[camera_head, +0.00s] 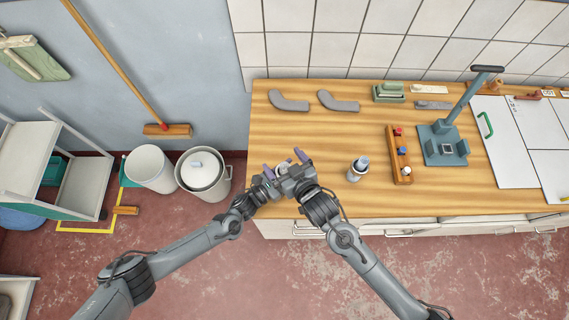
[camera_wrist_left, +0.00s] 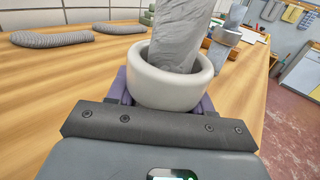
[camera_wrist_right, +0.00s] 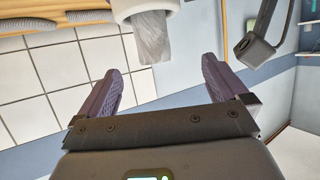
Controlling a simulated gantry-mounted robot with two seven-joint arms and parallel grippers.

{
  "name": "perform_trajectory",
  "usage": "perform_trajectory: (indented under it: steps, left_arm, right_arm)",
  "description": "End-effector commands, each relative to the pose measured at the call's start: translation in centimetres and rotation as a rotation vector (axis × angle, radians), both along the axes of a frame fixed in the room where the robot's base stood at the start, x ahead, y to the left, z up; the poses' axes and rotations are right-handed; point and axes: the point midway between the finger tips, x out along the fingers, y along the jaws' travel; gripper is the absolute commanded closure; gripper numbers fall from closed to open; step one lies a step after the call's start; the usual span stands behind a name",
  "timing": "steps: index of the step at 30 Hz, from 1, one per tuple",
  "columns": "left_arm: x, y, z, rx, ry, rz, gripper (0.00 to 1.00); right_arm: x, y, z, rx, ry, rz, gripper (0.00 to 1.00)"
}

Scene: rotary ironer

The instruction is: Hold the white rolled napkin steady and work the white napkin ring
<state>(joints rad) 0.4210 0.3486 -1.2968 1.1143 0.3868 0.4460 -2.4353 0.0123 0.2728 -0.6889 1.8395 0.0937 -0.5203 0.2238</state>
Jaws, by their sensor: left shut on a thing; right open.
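The white napkin ring (camera_wrist_left: 168,82) sits between the purple fingers of my left gripper (camera_wrist_left: 165,98), which is shut on it. The rolled napkin (camera_wrist_left: 185,35), pale grey-white, rises tilted out of the ring; its lower end is hidden inside. In the right wrist view the napkin's free end (camera_wrist_right: 153,38) sticks out of the ring (camera_wrist_right: 142,7). My right gripper (camera_wrist_right: 160,82) is open, its two fingers wide apart and nothing between them. The napkin end lies just beyond the fingers, apart from them. In the head view both grippers are close together at the counter's front left.
Two bent grey rolls (camera_head: 290,103) (camera_head: 338,103) lie at the back. A wooden block with coloured knobs (camera_head: 399,155) and a grey press (camera_head: 443,143) stand further right. The counter's left middle is clear.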

Motion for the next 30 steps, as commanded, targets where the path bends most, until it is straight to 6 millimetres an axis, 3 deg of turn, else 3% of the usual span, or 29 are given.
perform_trajectory:
  steps: [21, 30]
  left_arm:
    - [0.0, 0.0, 0.0, 0.0, 0.0, 0.0, 0.64]
    - [0.0, 0.0, 0.0, 0.0, 0.0, 0.0, 0.64]
  right_arm:
    - [0.1, 0.0, 5.9, 0.002, -0.003, 0.0, 0.0]
    - [0.0, 0.0, 7.5, 0.0, -0.001, -0.001, 0.0]
